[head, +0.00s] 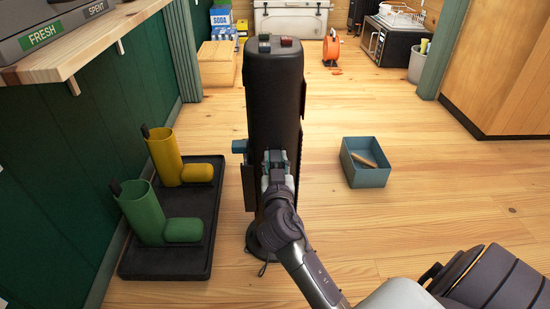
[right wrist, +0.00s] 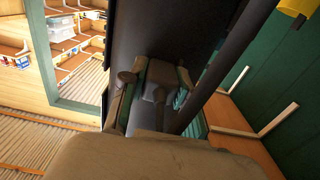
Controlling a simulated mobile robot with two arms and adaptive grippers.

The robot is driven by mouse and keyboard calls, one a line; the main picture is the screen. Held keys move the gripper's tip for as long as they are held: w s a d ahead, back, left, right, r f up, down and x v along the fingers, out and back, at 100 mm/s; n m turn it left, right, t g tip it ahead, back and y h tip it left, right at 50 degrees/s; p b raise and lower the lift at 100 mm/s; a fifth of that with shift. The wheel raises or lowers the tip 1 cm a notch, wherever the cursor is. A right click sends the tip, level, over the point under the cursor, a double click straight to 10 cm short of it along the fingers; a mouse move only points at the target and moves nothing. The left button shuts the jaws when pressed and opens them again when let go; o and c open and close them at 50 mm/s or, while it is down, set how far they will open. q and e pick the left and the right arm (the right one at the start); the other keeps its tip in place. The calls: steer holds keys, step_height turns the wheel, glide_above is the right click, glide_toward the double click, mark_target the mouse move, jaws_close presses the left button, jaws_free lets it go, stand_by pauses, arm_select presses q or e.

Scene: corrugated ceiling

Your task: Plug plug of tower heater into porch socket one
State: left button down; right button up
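In the right wrist view, my gripper's fingers (right wrist: 156,82) are close to the dark heater column (right wrist: 135,38), around or beside a dark block. A short dark cord end (head: 263,269) shows by the base. I cannot make out the plug or porch socket one. My left gripper is not in view.
A blue-grey bin (head: 366,177) stands on the right. A wooden shelf (head: 95,48) juts from the green wall. Floor around the bin is clear.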

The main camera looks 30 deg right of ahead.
mark_target(275, 164)
jaws_close()
steer(key=shift+b+v, duration=0.5)
steer(key=shift+v, duration=1.95)
steer(key=shift+s+a, duration=0.3)
steer(key=shift+s, duration=0.15)
steer(key=shift+r, duration=0.1)
